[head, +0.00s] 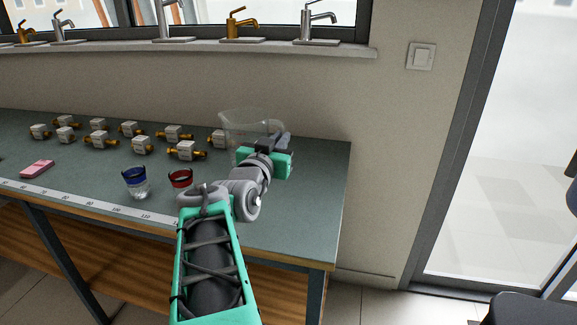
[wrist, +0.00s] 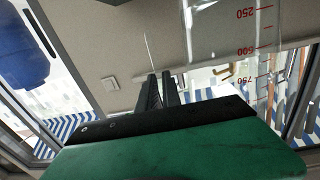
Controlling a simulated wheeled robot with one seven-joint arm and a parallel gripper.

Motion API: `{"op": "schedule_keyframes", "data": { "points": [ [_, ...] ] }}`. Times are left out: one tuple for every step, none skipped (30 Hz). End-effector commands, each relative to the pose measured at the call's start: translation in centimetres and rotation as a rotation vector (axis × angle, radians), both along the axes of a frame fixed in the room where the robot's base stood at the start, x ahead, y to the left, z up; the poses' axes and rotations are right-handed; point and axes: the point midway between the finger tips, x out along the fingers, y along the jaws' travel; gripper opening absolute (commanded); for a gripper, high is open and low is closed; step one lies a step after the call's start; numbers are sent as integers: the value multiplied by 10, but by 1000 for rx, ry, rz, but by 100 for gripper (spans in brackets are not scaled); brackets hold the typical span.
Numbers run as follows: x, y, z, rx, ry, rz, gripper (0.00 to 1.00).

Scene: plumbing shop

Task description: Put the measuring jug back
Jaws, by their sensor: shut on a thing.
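The measuring jug (head: 243,126) is clear and see-through, near the right end of the workbench in the head view. It looks upright, but I cannot tell whether its base touches the bench. In the wrist view the jug (wrist: 228,45) fills the upper right, with red marks 250, 500 and 750. My gripper (head: 284,142) is at the jug's right side in the head view. In the wrist view its dark fingers (wrist: 160,90) are close together at the jug's edge, shut on it. The exact contact is hard to make out.
The grey-green workbench (head: 290,230) has clear room at its right end. Several brass-ended valves (head: 186,151) stand behind. A pink block (head: 37,169) lies left. Taps (head: 318,25) line the sill above.

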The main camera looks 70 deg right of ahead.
Motion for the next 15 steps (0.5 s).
{"op": "schedule_keyframes", "data": {
  "points": [
    [-4, -13, -11, 3, 2, -7, 0],
    [-4, -18, -19, 3, 3, -5, 0],
    [-5, -25, -28, 4, 1, -4, 0],
    [-5, -29, -34, 3, 2, -4, 0],
    [-6, -34, -38, 2, 1, -4, 0],
    [-6, -38, -43, 1, 0, -2, 0],
    [-7, -41, -46, 0, -1, -2, 0],
    [-7, -43, -48, -1, 0, -1, 0],
    [-7, -45, -51, -1, 0, -1, 0],
    [-7, -47, -53, -1, 0, 0, 0],
    [-7, -49, -55, -1, 0, 0, 0],
    [-7, -52, -59, -1, -1, 0, 0],
    [-8, -55, -63, 0, 0, -1, 0],
    [-8, -55, -69, 1, 0, 0, 0],
    [-7, -54, -78, 1, 0, 1, 0]
  ]
}}
